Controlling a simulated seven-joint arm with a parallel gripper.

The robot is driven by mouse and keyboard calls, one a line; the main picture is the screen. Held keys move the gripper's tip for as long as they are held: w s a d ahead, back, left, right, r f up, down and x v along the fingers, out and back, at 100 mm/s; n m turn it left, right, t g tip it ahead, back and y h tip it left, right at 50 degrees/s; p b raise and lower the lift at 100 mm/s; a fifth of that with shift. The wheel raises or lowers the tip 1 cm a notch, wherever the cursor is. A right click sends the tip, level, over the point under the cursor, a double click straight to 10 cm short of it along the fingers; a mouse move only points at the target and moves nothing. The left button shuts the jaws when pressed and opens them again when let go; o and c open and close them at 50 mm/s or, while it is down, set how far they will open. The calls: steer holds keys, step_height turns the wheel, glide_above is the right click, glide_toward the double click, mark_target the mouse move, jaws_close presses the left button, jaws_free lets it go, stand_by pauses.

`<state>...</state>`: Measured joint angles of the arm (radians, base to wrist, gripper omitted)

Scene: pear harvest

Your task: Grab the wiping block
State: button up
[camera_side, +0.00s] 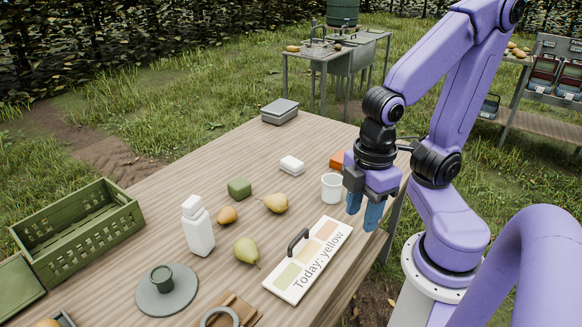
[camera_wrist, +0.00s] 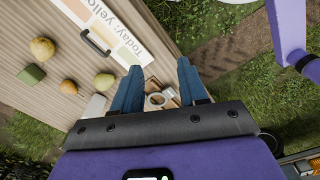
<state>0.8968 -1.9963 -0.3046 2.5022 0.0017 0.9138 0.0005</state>
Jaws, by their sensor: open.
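A white rounded block (camera_side: 291,165) lies toward the back middle. An orange-red block (camera_side: 338,160) is partly hidden behind my arm. My gripper (camera_side: 364,208) is open and empty, above the table's right edge, right of the white cup and apart from every block. Its two blue fingers also show in the wrist view (camera_wrist: 159,67).
A white cup (camera_side: 331,187) stands left of my gripper. A sign board (camera_side: 318,270) with a dark handle reads "Today: yellow".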

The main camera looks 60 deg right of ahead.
stand_by(0.3)
steer(key=o, duration=0.8)
steer(key=shift+a, duration=0.1)
